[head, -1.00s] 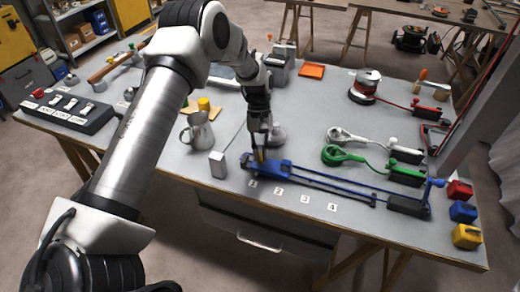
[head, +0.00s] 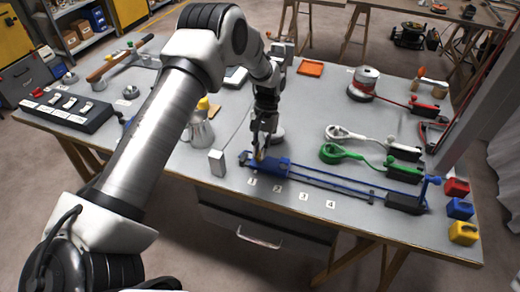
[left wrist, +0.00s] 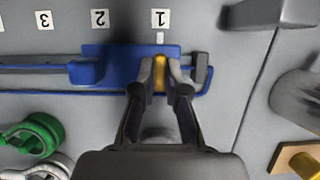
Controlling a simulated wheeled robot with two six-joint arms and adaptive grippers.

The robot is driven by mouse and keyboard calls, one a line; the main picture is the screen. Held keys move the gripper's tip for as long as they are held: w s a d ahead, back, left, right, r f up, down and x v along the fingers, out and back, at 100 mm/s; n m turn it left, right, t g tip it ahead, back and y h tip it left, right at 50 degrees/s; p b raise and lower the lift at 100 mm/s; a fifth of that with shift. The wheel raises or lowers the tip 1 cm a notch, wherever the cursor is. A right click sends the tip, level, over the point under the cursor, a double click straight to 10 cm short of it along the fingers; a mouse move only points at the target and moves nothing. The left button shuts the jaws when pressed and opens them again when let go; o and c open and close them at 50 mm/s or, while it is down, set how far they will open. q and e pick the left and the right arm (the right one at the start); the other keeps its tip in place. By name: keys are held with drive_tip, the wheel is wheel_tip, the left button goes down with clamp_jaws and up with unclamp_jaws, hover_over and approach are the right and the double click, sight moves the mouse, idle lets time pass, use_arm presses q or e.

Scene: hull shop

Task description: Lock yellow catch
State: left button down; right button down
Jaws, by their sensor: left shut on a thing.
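The blue sliding carriage (head: 272,168) sits at the left end of the blue two-rail fixture (head: 335,186), beside number label 1. It shows in the left wrist view (left wrist: 105,65) too. A yellow upright piece (left wrist: 160,72) stands on the carriage, in line with label 1 (left wrist: 161,18). My left gripper (head: 259,155) points down over it. In the wrist view its two fingers (left wrist: 160,75) are closed on the yellow piece, one on each side. The piece's lower part is hidden by the fingers. My right gripper is not in view.
A grey box (head: 217,163) and a metal pitcher (head: 201,130) stand left of the fixture. Green (head: 340,154) and white (head: 345,133) looped tools lie behind it. Red, blue and yellow blocks (head: 463,232) line the right edge. The front strip carries number labels.

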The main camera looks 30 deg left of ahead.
use_arm(q)
drive_tip(key=shift+s+f, duration=0.15)
drive_tip(key=c, duration=1.2)
unclamp_jaws()
drive_tip(key=v, duration=1.2)
drive_tip(key=shift+w, duration=0.2)
